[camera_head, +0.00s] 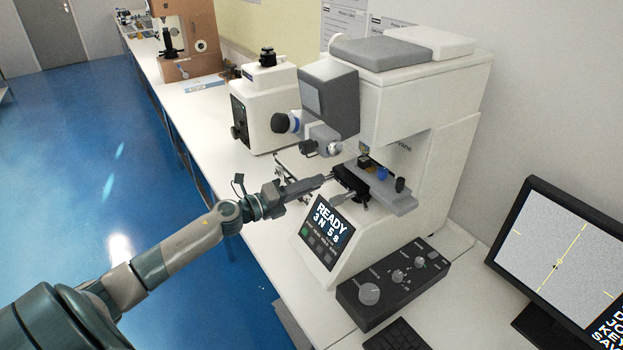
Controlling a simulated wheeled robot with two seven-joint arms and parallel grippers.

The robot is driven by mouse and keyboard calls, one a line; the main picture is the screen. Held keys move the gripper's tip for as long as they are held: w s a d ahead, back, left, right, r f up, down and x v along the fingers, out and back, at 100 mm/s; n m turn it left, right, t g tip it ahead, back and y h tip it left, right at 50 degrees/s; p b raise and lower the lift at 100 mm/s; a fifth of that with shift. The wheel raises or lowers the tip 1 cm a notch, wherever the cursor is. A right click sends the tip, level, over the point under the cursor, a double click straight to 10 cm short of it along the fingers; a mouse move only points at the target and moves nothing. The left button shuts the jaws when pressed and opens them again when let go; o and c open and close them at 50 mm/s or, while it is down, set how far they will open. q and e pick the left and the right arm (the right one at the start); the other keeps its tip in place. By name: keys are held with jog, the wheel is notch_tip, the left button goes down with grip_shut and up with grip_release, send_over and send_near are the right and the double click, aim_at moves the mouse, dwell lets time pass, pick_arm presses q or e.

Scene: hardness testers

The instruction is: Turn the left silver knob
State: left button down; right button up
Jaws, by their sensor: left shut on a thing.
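The hardness tester (410,110) is a white machine with a grey-topped head and a stage with a dark left end (350,180). My left arm comes in from the lower left. My left gripper (326,179) is at the left side of this stage, its jaws shut on what looks like the left silver knob. The knob is small and mostly hidden by the fingers, so its turn angle cannot be read. A second silver cylinder (343,196) points out just below and right of the fingertips. My right gripper is out of view.
A READY display (328,231) is close below the gripper. A black control box (393,283) with silver dials lies in front of the tester. A second white instrument (268,108) stands behind left. A monitor (560,260) is at right. Blue floor is open at left.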

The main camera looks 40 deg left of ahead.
pick_arm(q)
jog(key=n+p, duration=0.4)
jog(key=n, duration=1.4)
dwell(0.4)
jog(key=c, duration=1.6)
grip_release()
jog(key=shift+s+a, duration=0.1)
jog(key=shift+s, duration=0.05)
